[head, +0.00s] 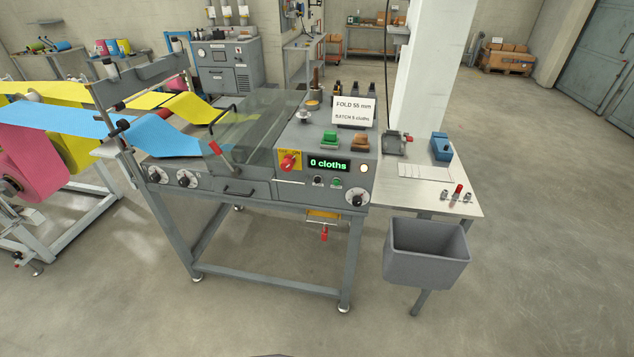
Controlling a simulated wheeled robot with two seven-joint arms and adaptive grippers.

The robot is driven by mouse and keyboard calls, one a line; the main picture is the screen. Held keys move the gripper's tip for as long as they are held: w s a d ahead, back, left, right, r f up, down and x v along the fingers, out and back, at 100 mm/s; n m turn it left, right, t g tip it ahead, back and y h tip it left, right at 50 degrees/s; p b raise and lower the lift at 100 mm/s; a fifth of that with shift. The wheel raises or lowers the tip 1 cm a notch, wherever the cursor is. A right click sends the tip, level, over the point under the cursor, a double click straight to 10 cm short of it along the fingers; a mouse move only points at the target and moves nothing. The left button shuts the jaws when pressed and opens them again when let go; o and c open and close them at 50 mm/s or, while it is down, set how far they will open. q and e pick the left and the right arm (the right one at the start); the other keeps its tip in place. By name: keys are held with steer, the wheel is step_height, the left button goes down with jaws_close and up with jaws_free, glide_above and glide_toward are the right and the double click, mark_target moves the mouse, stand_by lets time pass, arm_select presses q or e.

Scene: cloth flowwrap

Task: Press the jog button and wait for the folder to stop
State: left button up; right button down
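The folder (232,190) is a grey machine on a metal frame in the middle of the head view. Its control panel faces me, with a green-lit display (328,164) reading "0 cloths". Below the display sit a small black button (318,180) and a small green button (336,183). Their labels are too small to read, so I cannot tell which is the jog button. A red knob (289,161) on a yellow plate is left of the display. A clear guard (237,137) covers the folding area. Neither of my grippers is in view.
Yellow and blue cloth webs (80,118) run into the folder from rolls at the left. A sign (353,111) reads "FOLD 55 mm, BATCH 5 cloths". A side table (420,190) and a grey bin (427,252) stand at the right. The floor in front is clear.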

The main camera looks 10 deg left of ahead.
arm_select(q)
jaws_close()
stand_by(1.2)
